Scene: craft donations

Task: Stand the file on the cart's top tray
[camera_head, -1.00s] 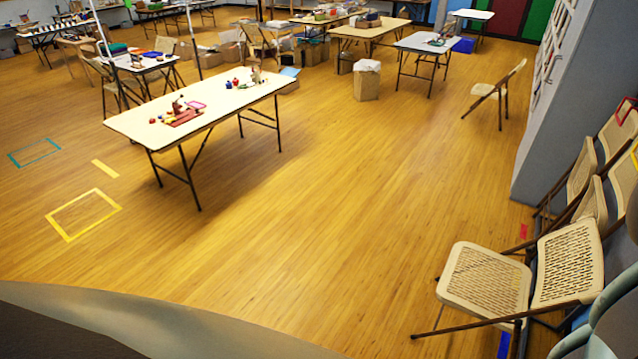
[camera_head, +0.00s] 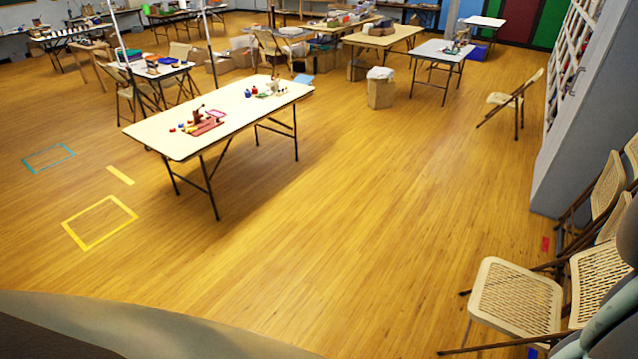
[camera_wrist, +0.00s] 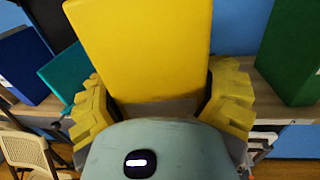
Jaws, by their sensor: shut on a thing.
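The yellow file (camera_wrist: 145,45) stands up between the yellow fingers of my gripper (camera_wrist: 160,92) in the wrist view. The fingers are shut on its lower part, one on each side. Its top runs out of the picture. My gripper does not show clearly in the head view. I cannot make out the cart or its top tray in either view.
In the wrist view, a blue file (camera_wrist: 22,65) and a dark green file (camera_wrist: 290,50) stand on a wooden surface. In the head view, a folding table (camera_head: 165,140) with small items stands left of centre. Folding chairs (camera_head: 515,298) line the right. The middle floor is open.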

